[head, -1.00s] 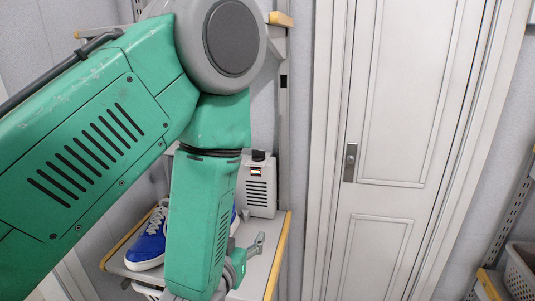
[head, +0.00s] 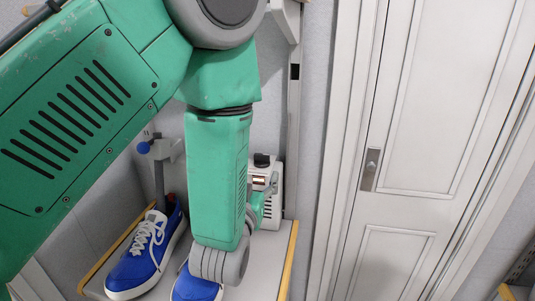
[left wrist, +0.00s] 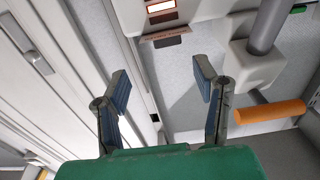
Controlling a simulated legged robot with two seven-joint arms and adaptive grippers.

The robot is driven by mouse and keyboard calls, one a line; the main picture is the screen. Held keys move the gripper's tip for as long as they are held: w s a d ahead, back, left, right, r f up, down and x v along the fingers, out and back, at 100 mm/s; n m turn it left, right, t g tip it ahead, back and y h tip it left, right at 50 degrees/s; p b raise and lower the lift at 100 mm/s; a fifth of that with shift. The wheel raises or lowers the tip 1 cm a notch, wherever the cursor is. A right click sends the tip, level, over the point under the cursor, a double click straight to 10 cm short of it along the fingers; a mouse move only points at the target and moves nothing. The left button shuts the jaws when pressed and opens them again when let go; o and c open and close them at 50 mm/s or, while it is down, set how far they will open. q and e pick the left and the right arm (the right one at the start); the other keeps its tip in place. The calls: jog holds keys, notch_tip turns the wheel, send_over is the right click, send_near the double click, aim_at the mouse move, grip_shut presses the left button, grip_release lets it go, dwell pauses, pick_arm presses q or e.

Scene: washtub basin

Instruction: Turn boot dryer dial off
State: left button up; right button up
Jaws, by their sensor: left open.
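The boot dryer (head: 276,211) is a white vented box at the back of a shelf, with a small lit panel (head: 259,182) on its front. A black knob (head: 262,160) sits on top; I cannot tell whether it is the dial. My left gripper (head: 271,186) is in front of the dryer, partly hidden by my forearm. In the left wrist view its two fingers (left wrist: 161,72) are apart with nothing between them. The lit panel (left wrist: 161,7) and a dark label (left wrist: 166,35) lie beyond the fingertips. My right gripper is not in view.
Blue shoes stand on the shelf (head: 268,260), one (head: 148,250) left of my arm, another (head: 193,287) partly under it. An orange cylinder (left wrist: 270,112) is right of my fingers. A white door (head: 400,190) stands right.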

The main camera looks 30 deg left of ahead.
aim_at(261, 158)
pick_arm(q)
jog(key=w+a, duration=0.1)
jog(key=w, duration=0.1)
jog(key=w+a, duration=0.2)
jog(key=w+a+p, duration=0.1)
jog(key=w, duration=0.2)
jog(key=shift+a+f, duration=0.15)
jog(key=shift+f, duration=0.15)
jog(key=shift+w+r, duration=0.15)
jog(key=shift+w, duration=0.1)
jog(key=shift+w+d+r, duration=0.1)
jog(key=shift+w+d, duration=0.5)
jog(key=shift+d, duration=0.1)
jog(key=shift+w+d, duration=0.25)
jog(key=shift+w, duration=0.1)
jog(key=shift+a, duration=0.2)
jog(key=shift+s+a, duration=0.2)
jog(key=shift+a, duration=0.1)
jog(key=c, duration=0.4)
jog(key=shift+s+a, duration=0.1)
jog(key=shift+a, duration=0.2)
jog(key=c, duration=0.8)
jog(key=shift+d, duration=0.1)
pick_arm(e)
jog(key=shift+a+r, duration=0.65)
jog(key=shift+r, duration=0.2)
pick_arm(q)
jog(key=shift+d, duration=0.1)
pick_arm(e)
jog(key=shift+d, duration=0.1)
